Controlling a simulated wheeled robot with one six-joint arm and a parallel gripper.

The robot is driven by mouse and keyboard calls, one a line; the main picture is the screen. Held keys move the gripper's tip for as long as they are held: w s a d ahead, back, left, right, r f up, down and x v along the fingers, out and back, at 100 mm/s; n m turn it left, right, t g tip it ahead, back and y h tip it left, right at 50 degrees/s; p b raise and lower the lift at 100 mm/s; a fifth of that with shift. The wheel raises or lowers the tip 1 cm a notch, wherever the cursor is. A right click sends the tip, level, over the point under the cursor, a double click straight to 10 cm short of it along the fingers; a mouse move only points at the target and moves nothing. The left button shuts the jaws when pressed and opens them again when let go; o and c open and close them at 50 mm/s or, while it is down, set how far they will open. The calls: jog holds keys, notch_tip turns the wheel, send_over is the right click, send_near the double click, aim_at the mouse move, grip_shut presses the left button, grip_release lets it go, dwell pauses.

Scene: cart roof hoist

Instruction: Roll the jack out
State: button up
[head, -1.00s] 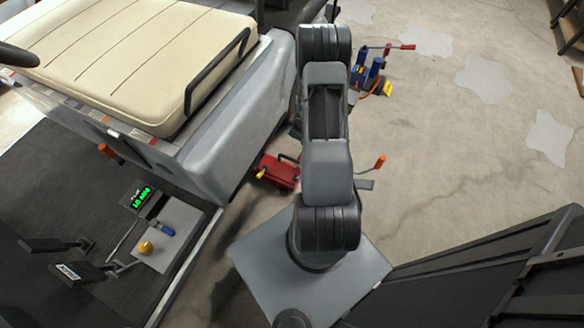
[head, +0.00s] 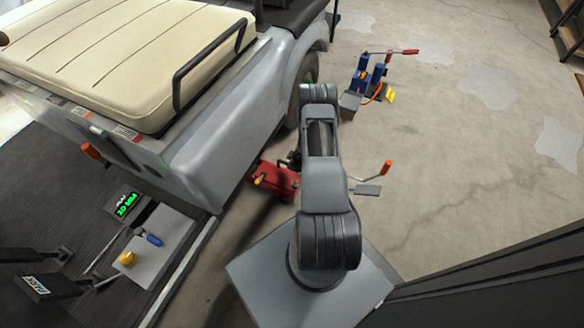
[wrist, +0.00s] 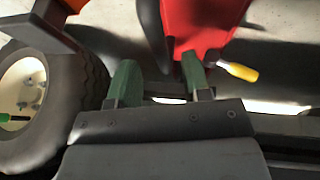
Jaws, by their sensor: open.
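A red jack (head: 275,182) with a yellow handle sits on the floor beside the cart's lower side, left of my arm in the head view. In the wrist view its red body (wrist: 205,22) is at the top, with the yellow handle (wrist: 238,71) at right. My gripper (wrist: 159,72) has two green fingers, open and apart. The right finger overlaps the red body's lower end in the picture; whether it touches cannot be told. In the head view my gripper is mostly hidden behind my arm, close to the jack.
The cart (head: 215,160) stands at left; its wheel (wrist: 35,95) is close left of my gripper. An orange-tipped lever (head: 386,168) rises right of my arm. A blue device (head: 365,78) with a red handle stands farther back. Concrete floor is clear at right.

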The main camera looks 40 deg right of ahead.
jog(key=shift+b+x, duration=0.45)
jog(key=shift+x, duration=0.95)
grip_shut()
